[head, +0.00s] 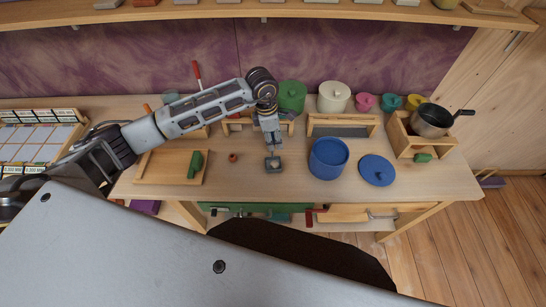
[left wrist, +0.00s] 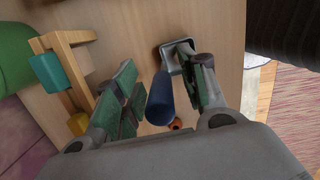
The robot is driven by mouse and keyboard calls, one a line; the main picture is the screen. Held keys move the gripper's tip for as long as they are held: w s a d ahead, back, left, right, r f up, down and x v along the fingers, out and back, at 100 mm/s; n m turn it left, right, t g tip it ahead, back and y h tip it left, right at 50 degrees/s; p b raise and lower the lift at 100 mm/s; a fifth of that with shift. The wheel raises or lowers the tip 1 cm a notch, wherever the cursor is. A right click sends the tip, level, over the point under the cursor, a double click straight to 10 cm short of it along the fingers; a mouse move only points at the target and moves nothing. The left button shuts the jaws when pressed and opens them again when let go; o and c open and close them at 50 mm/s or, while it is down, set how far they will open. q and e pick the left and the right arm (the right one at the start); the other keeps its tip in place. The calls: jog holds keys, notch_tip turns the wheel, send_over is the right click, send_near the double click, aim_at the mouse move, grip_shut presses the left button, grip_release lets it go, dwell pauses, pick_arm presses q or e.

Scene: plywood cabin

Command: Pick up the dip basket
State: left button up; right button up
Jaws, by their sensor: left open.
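The dip basket (head: 273,165) is a small grey square piece on the workbench, just below my left gripper in the head view. In the left wrist view I see its grey square part (left wrist: 172,52) and a blue upright handle (left wrist: 160,100). My left gripper (head: 270,139) points down over it from above. In the left wrist view its green-padded fingers (left wrist: 163,92) are open, one on each side of the blue handle. A gap shows on the left side; I cannot tell whether the right finger touches. My right gripper is not in view.
A blue pot (head: 328,160) and its blue lid (head: 377,170) stand right of the basket. A small reddish ring (head: 233,158) lies to the left, near a wooden board (head: 160,168). Wooden stands and lidded jars line the back.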

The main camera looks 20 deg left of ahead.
pick_arm(q)
jog(key=shift+c, duration=0.3)
grip_shut()
jog(key=shift+r, duration=0.1)
notch_tip(320, 180, up, 8)
jog(key=shift+r+b, duration=0.1)
jog(key=shift+b, duration=0.9)
jog(key=shift+r, duration=0.85)
jog(key=shift+f, duration=0.1)
